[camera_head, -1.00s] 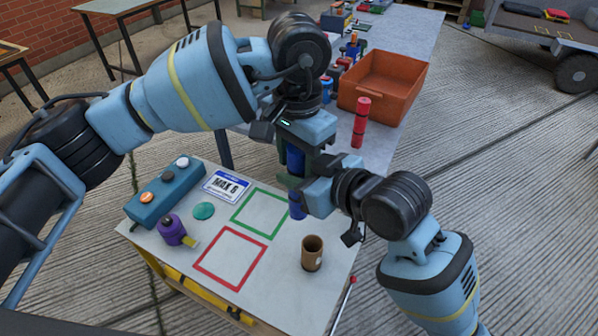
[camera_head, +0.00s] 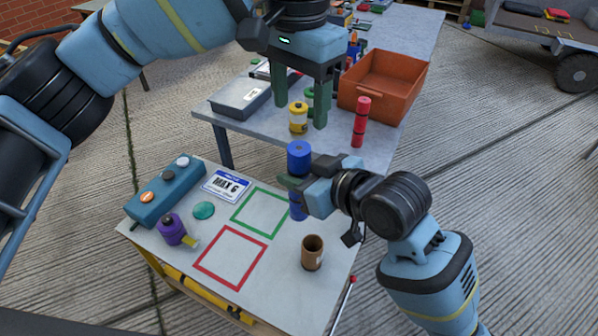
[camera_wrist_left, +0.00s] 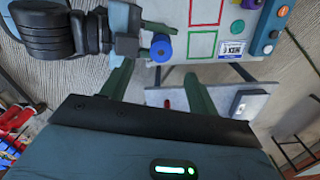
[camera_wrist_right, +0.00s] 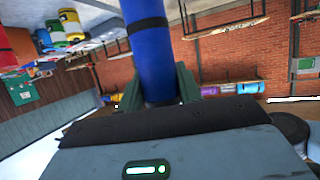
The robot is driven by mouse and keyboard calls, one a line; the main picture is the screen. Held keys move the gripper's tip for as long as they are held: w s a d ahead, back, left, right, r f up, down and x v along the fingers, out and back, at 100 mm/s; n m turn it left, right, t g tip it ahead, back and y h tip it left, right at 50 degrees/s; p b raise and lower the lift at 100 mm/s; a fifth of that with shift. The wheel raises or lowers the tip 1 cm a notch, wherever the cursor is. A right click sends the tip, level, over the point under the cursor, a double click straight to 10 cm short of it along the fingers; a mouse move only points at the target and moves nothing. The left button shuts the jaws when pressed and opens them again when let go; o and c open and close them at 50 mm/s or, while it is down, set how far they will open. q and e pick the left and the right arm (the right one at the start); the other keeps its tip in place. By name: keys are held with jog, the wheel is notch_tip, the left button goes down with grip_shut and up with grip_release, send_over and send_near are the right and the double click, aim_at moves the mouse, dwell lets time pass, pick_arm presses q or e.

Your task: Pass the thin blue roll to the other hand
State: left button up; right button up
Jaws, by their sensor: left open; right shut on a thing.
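The thin blue roll (camera_head: 299,157) stands upright in my right gripper (camera_head: 296,186), which is shut around its middle. Its top sticks out above the fingers and its lower end shows below them. In the right wrist view the blue roll (camera_wrist_right: 149,50), with a dark band, runs up between the fingers. My left gripper (camera_head: 300,108) is open and empty above the roll, its fingers pointing down. In the left wrist view the end of the blue roll (camera_wrist_left: 162,50) lies beyond and between the open fingers, apart from them.
Below is a small table (camera_head: 190,262) with green and red outlines, a brown cup (camera_head: 312,253), a purple roll (camera_head: 172,230) and a teal button box (camera_head: 166,192). Behind stands a grey table with an orange crate (camera_head: 384,98), red roll (camera_head: 361,122), yellow roll (camera_head: 298,119) and grey box (camera_head: 240,98).

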pick_arm(q)
jog(key=s+d+n+g+h, duration=0.4)
jog(key=d+n+g+h, duration=0.15)
jog(key=d+h, duration=0.35)
jog(key=w+a+n+t+h, duration=0.5)
jog(key=n+h, duration=0.3)
jog(key=n, duration=0.4)
jog(key=w+a+n+t+h, duration=0.45)
jog(key=n+h, duration=0.25)
jog(key=n, duration=0.4)
jog(key=s+a+f+n+t+y, duration=0.1)
jog(key=a+f+n+t+y, duration=0.3)
jog(key=f+n, duration=0.6)
jog(key=s+a+f+n+t+y, duration=0.2)
jog(key=f+n+t+y, duration=0.5)
jog(key=n, duration=0.5)
jog(key=s+a+f+n+t+y, duration=0.1)
jog(key=a+f+n+t+y, duration=0.35)
jog(key=f+n, duration=0.7)
jog(key=s+a+f+n+g+y, duration=0.3)
jog(key=s+f+n+g, duration=0.2)
jog(key=s+f+n, duration=0.3)
jog(key=s+a+f+n+g+y, duration=0.3)
jog(key=s+f+n+g, duration=0.2)
jog(key=s+f, duration=0.9)
jog(key=s+n, duration=0.3)
jog(key=s, duration=0.3)
jog(key=shift+s+f+y, duration=0.15)
jog(key=shift+s+y, duration=0.2)
